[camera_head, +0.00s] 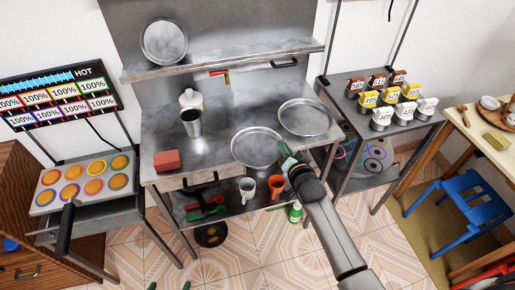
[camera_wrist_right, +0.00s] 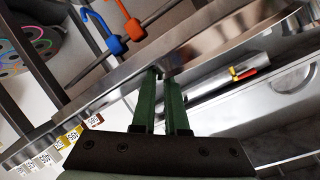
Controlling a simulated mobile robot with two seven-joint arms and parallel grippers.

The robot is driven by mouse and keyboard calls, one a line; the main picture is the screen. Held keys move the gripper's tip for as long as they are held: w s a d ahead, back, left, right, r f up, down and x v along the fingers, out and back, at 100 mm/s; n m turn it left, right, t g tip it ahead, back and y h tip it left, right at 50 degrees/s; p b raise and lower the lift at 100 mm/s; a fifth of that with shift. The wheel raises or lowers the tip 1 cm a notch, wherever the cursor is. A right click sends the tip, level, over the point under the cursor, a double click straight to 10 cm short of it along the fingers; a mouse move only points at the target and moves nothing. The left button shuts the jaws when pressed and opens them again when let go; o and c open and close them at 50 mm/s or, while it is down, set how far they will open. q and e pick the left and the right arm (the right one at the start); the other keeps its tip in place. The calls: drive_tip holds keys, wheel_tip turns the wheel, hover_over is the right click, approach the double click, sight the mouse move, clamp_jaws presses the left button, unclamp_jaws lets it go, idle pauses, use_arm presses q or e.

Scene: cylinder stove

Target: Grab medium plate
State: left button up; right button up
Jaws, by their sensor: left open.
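Three round metal plates show in the head view. One plate (camera_head: 257,147) lies at the counter's front edge, another (camera_head: 304,117) lies to its right, and a third (camera_head: 164,42) stands upright on the upper shelf. I cannot tell which is the medium one. My right gripper (camera_head: 286,155) is at the right rim of the front plate. In the right wrist view its green fingers (camera_wrist_right: 161,85) are close together against a metal edge; whether they hold the rim is unclear. My left gripper (camera_head: 170,286) is open, with only its green fingertips showing at the bottom edge.
A metal cup (camera_head: 191,122), a white canister (camera_head: 190,98) and a red block (camera_head: 167,160) stand on the counter (camera_head: 225,120). White (camera_head: 247,188) and orange (camera_head: 276,186) mugs are below its front edge. A rack of labelled jars (camera_head: 392,97) is at right.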

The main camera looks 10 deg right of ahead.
clamp_jaws()
idle(1.1)
drive_tip(key=shift+r, duration=0.15)
